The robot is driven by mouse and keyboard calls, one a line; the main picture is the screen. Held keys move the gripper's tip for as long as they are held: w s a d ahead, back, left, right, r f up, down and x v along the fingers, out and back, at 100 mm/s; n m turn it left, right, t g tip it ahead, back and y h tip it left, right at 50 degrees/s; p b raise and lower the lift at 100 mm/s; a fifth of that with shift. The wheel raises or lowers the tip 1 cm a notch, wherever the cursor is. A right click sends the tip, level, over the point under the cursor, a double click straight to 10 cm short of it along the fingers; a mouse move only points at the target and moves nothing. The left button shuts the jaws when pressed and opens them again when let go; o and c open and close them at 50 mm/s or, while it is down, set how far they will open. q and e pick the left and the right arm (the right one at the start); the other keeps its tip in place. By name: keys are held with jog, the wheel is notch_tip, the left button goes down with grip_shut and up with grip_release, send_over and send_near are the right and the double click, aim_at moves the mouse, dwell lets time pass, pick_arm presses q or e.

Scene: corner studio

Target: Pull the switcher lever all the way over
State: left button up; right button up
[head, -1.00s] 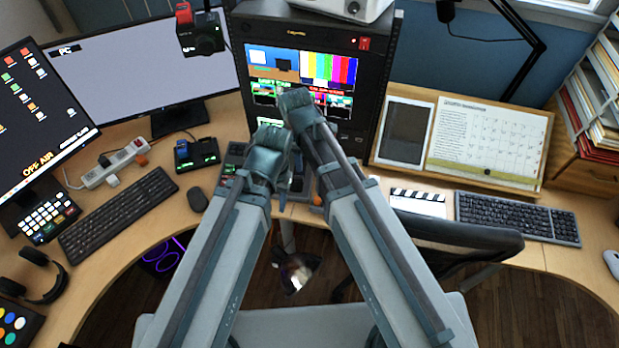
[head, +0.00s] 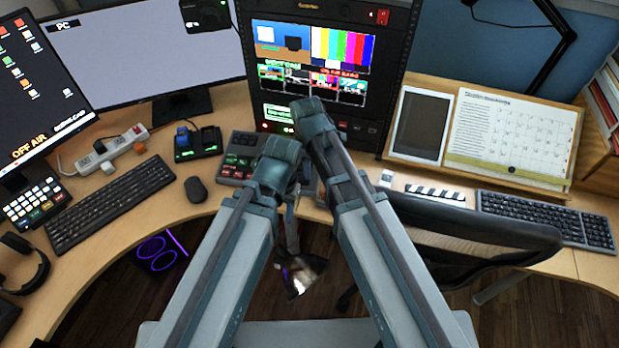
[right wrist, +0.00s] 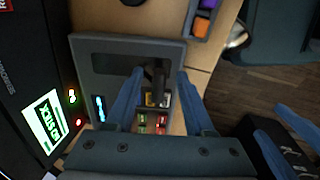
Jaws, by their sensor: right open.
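The switcher (head: 238,158) is a dark grey panel with lit green and red buttons on the desk below the large monitor. My arms cover its right part in the head view. The right wrist view shows the switcher panel (right wrist: 105,62) close up, with its black lever (right wrist: 155,72) standing near the small lit buttons. My right gripper (right wrist: 160,75) is open, its blue fingers on either side of the lever with gaps showing. In the head view its fingers are hidden behind my arms. Blue fingers at the right edge of the right wrist view look like my left gripper (right wrist: 280,135); its opening is unclear.
The large monitor (head: 390,85) stands close behind the switcher. A battery charger (head: 197,145), a mouse (head: 196,189) and a keyboard (head: 110,205) lie to the left. A clapperboard (head: 435,193) and a chair (head: 470,235) are to the right.

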jog(key=shift+w+f+b, duration=0.2)
jog(key=shift+f+b, duration=0.8)
jog(key=shift+f, duration=0.55)
pick_arm(q)
notch_tip(320, 180, down, 3)
pick_arm(e)
jog(key=shift+c, duration=0.2)
grip_shut()
